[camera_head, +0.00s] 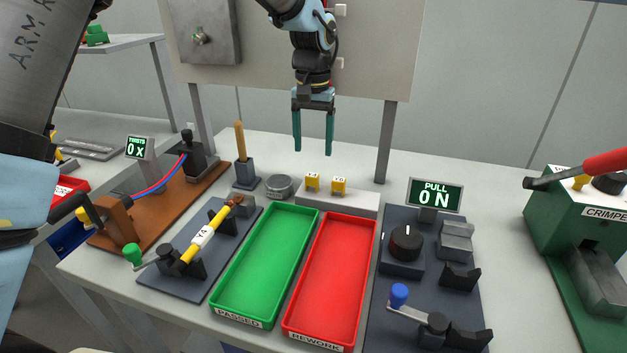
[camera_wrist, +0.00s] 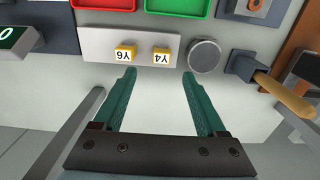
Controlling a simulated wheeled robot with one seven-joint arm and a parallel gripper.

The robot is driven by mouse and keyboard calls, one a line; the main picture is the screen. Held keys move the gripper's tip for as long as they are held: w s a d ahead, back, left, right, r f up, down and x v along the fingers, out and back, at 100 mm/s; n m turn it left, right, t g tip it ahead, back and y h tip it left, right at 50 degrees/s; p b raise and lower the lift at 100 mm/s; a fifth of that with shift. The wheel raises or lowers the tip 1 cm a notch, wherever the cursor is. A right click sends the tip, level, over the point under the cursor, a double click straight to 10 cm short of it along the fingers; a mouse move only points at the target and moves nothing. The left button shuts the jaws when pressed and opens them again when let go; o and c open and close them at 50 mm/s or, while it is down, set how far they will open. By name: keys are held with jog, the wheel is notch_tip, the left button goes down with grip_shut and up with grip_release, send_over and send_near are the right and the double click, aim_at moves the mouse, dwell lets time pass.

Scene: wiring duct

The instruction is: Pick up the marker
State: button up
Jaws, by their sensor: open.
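Two small yellow markers stand on a pale block (camera_head: 360,204) at the back of the bench. The left one in the head view (camera_head: 312,182) reads Y4 in the wrist view (camera_wrist: 161,54). The right one (camera_head: 339,187) reads Y6 there (camera_wrist: 125,53). My gripper (camera_head: 314,151) points down with its jaws open and empty. It hangs above and apart from the markers. In the wrist view the gripper (camera_wrist: 159,74) has Y4 roughly in line with the gap between its fingers and Y6 near the left fingertip. Nothing hides the markers.
A round grey tin (camera_head: 279,187) and a wooden-handled tool in a dark holder (camera_head: 241,158) stand left of the block. Green (camera_head: 222,306) and red (camera_head: 295,327) trays lie in front. A panel post (camera_head: 386,140) rises behind. A yellow wire (camera_head: 208,232) sits in a fixture.

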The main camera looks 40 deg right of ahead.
aim_at(312, 175)
notch_tip(312, 175, down, 10)
jog(key=p, duration=0.3)
jog(key=shift+a+r+p, duration=0.1)
jog(key=shift+r+p, duration=0.15)
jog(key=shift+p, duration=0.05)
jog(key=shift+w, duration=0.1)
grip_shut()
